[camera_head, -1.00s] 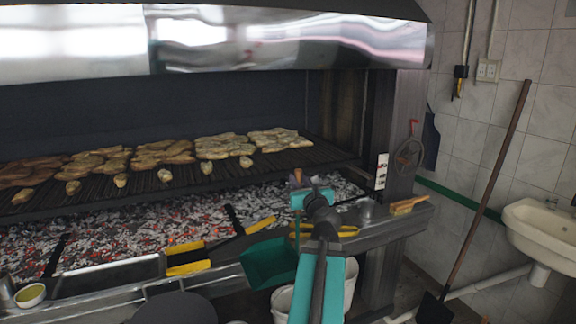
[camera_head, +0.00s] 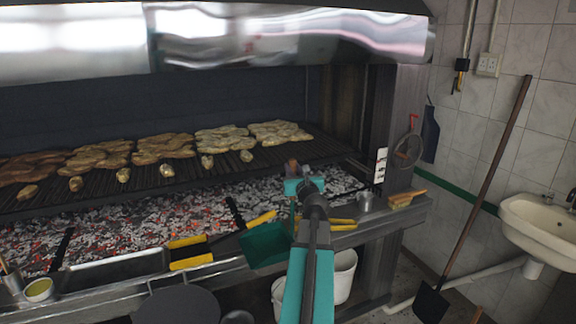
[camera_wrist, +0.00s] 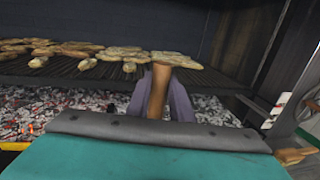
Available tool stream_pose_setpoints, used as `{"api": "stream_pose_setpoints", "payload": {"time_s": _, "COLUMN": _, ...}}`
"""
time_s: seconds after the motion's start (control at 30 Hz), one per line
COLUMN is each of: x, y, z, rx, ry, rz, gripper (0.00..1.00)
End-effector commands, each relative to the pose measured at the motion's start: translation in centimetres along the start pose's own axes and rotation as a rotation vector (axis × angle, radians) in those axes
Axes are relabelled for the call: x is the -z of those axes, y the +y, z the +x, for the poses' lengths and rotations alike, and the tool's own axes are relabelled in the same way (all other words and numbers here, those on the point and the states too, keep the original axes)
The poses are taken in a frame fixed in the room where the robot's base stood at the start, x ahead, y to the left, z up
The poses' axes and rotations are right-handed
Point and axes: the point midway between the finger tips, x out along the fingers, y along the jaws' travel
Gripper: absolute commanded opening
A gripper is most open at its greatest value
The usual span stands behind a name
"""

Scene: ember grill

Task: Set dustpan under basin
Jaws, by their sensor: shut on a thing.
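The dark green dustpan (camera_head: 265,246) hangs from my gripper (camera_head: 303,187) in front of the grill's steel ledge. My gripper is shut on its handle, whose brown end (camera_head: 292,166) sticks up above the jaws. The brown handle also shows in the wrist view (camera_wrist: 158,88), between the greyish fingers. The white basin (camera_head: 535,222) is on the tiled wall at the far right, well apart from the dustpan. Its drain pipe runs below it, and part of the floor there is in view.
A long-handled black shovel (camera_head: 431,303) leans against the wall left of the basin. White buckets (camera_head: 344,276) stand below the ledge. Yellow-handled tools (camera_head: 190,263), a brush (camera_head: 405,199) and a metal cup (camera_head: 366,200) lie along the ledge. Hot coals (camera_head: 150,224) glow behind it.

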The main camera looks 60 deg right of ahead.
Motion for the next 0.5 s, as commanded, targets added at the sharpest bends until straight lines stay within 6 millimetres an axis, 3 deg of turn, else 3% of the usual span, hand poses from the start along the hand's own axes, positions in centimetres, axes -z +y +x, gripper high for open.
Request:
{"api": "stream_pose_setpoints", "payload": {"time_s": 0.2, "x": -0.2, "y": -0.1, "z": 2.3, "rx": 0.0, "ry": -0.001, "rz": 0.002, "gripper": 0.0}}
{"api": "stream_pose_setpoints", "payload": {"time_s": 0.5, "x": -0.1, "y": 0.0, "z": 2.9, "rx": 0.001, "ry": -0.002, "rz": 0.003, "gripper": 0.0}}
